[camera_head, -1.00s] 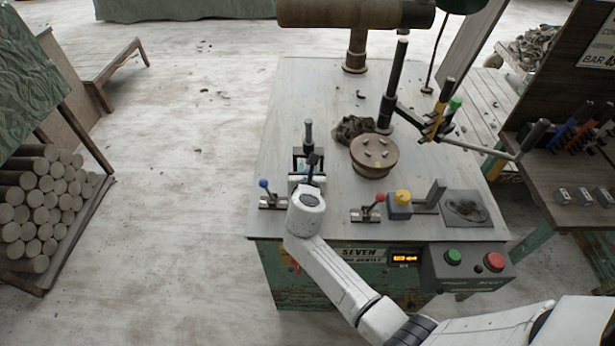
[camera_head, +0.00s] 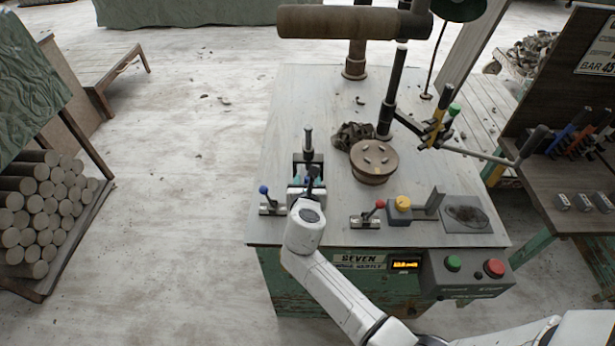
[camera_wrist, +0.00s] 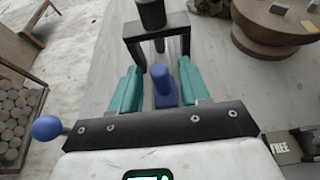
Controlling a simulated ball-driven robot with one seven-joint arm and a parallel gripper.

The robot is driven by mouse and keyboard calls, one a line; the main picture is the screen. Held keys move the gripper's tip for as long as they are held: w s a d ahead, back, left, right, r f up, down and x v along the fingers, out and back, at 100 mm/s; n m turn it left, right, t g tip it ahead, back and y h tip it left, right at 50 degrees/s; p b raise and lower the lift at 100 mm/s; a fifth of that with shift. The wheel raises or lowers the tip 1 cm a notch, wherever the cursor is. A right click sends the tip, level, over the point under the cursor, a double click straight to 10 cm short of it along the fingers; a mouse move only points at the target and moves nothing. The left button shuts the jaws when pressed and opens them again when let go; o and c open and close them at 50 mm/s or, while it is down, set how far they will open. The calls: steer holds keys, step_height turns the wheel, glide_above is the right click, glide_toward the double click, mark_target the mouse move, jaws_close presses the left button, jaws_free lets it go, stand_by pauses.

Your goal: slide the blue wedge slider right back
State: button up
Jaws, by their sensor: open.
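The blue wedge slider (camera_wrist: 164,96) shows in the wrist view as a blue block with a rounded upright knob, standing between my two teal fingers. My gripper (camera_wrist: 159,68) is open, one finger on each side of the knob with a visible gap on both sides. In the head view my gripper (camera_head: 306,182) is over the left front part of the grey bench top, and my wrist hides most of the slider. A dark bracket frame (camera_wrist: 130,45) with a black post (camera_wrist: 151,14) stands just beyond the fingertips.
A blue-knobbed lever (camera_head: 264,190) is close on the left, and a red-knobbed lever (camera_head: 380,204) is to the right. A round brown turntable (camera_head: 373,165) and a yellow knob (camera_head: 403,203) stand farther right. The bench's front panel has green (camera_head: 453,263) and red (camera_head: 494,268) buttons.

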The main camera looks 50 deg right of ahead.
steer(key=v, duration=0.7)
steer(key=shift+s+a, duration=0.2)
steer(key=shift+r, duration=0.1)
steer(key=shift+c, duration=0.4)
steer(key=shift+s, duration=0.25)
steer(key=shift+c, duration=0.7)
steer(key=s+a+n+t+y, duration=0.1)
steer(key=s, duration=0.2)
steer(key=s+a+n+t, duration=0.1)
steer(key=s, duration=0.2)
steer(key=s+a+n+t+y, duration=0.1)
steer(key=s, duration=0.2)
steer(key=shift+a+n+t+y, duration=0.1)
steer(key=shift+n+t+y, duration=0.2)
steer(key=shift+t, duration=0.1)
jaws_close()
steer(key=x, duration=0.9)
steer(key=r+p+x, duration=0.1)
steer(key=x, duration=0.3)
steer(key=shift+w+d+f, duration=0.1)
steer(key=shift+w+d, duration=0.15)
steer(key=shift+w, duration=0.1)
